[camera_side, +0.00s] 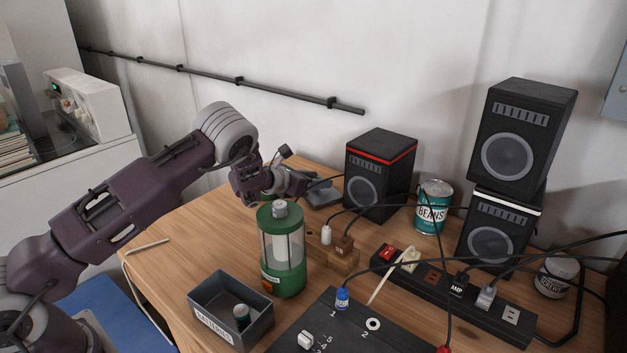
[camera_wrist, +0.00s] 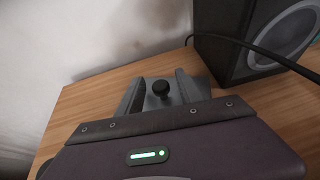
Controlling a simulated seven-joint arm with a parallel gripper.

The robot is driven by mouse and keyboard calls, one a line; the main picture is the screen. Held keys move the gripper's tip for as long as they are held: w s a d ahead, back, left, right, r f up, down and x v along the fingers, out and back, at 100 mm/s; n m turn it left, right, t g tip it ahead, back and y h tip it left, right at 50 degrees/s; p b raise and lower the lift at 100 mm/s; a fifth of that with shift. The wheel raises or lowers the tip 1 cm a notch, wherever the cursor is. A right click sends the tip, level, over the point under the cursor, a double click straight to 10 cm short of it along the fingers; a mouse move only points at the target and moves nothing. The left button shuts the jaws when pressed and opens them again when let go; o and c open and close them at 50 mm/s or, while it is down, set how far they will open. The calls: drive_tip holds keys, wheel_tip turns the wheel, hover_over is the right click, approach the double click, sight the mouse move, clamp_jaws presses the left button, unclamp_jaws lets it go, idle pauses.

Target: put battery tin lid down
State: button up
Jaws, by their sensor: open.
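The battery tin (camera_side: 232,312) is a grey open box with a label on its front, standing at the front of the table; a battery (camera_side: 241,314) stands inside it. The grey lid (camera_side: 323,194) lies on the table at the back, left of the red-striped speaker. In the wrist view the lid's black knob (camera_wrist: 160,88) shows between my fingers. My gripper (camera_side: 303,183) is open at the lid, and it also shows in the wrist view (camera_wrist: 160,92). I cannot tell whether the fingers touch the lid.
A green lantern (camera_side: 283,262) stands between my gripper and the tin. The red-striped speaker (camera_side: 380,175) with its cable is close right of the lid. A wooden block with plugs (camera_side: 335,258), a power strip (camera_side: 450,290) and a black switch panel (camera_side: 335,325) fill the right.

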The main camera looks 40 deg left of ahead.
drive_tip(key=v, duration=1.2)
drive_tip(key=s+d+r+m+g+h, duration=0.1)
drive_tip(key=s+d+r+m+h, duration=0.1)
drive_tip(key=d+r+m+h, duration=0.55)
drive_tip(key=s+d+r+m+g+h, duration=0.3)
drive_tip(key=s+d+r+m+g, duration=0.45)
drive_tip(key=s+d+r, duration=0.6)
drive_tip(key=s+d+f+m+g+y, duration=0.1)
drive_tip(key=s+m+y, duration=0.1)
drive_tip(key=s+m, duration=0.55)
drive_tip(key=s+d+f+m+g+y, duration=0.1)
drive_tip(key=s+f+m+y, duration=0.3)
drive_tip(key=s, duration=0.6)
drive_tip(key=s+a+m+t+y, duration=0.2)
drive_tip(key=s+a+m+y, duration=0.4)
drive_tip(key=a, duration=0.5)
drive_tip(key=shift+f+m+t, duration=0.35)
drive_tip(key=shift+f+m, duration=0.05)
drive_tip(key=shift+m, duration=0.55)
